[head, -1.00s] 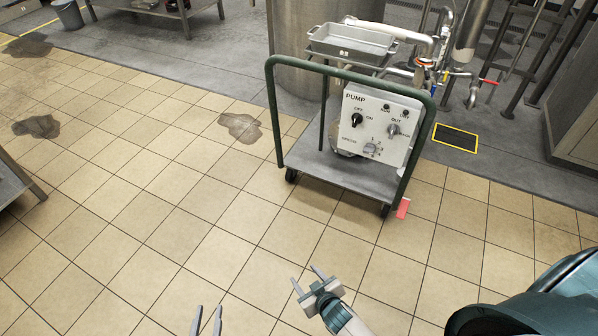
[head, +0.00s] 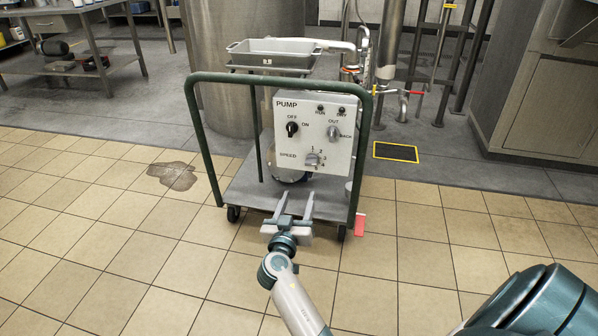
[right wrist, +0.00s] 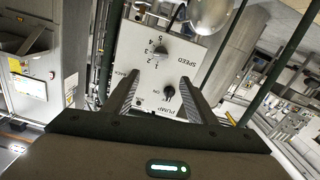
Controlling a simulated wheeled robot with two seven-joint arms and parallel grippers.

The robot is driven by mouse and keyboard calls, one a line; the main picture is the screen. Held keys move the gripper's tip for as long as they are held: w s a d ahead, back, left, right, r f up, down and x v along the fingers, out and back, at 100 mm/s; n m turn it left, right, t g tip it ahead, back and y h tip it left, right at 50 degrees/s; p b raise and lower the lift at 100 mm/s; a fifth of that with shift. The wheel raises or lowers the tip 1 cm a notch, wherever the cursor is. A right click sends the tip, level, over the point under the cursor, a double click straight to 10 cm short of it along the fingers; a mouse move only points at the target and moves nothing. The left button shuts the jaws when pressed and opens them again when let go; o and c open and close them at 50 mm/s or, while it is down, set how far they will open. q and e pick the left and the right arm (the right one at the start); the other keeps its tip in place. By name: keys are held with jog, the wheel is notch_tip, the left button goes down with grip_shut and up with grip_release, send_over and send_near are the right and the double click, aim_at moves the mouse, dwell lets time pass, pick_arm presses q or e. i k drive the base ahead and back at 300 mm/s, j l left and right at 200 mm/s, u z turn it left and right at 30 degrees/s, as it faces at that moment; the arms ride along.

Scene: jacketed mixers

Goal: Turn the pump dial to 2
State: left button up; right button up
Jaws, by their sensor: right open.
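The pump panel (head: 316,125) is a white box on a green-framed cart. Its speed dial (head: 312,159) is a small grey knob low on the panel, with numbers around it; I cannot tell which number it points to. In the right wrist view the panel appears upside down, with the speed dial (right wrist: 160,53) beyond the fingers. My right gripper (head: 295,204) is open and empty, in front of the cart and lower than the dial in the picture. The fingers point toward the panel, apart from it. My left gripper is not in view.
The green cart handle (head: 280,78) arches around the panel. A grey tray (head: 270,53) stands behind. The tiled floor left of the cart is open.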

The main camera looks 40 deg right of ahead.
aim_at(311, 159)
jog(key=i+l, duration=0.15)
jog(key=l, duration=0.2)
jog(key=i+l, duration=0.35)
jog(key=l, duration=0.3)
jog(key=u, duration=0.05)
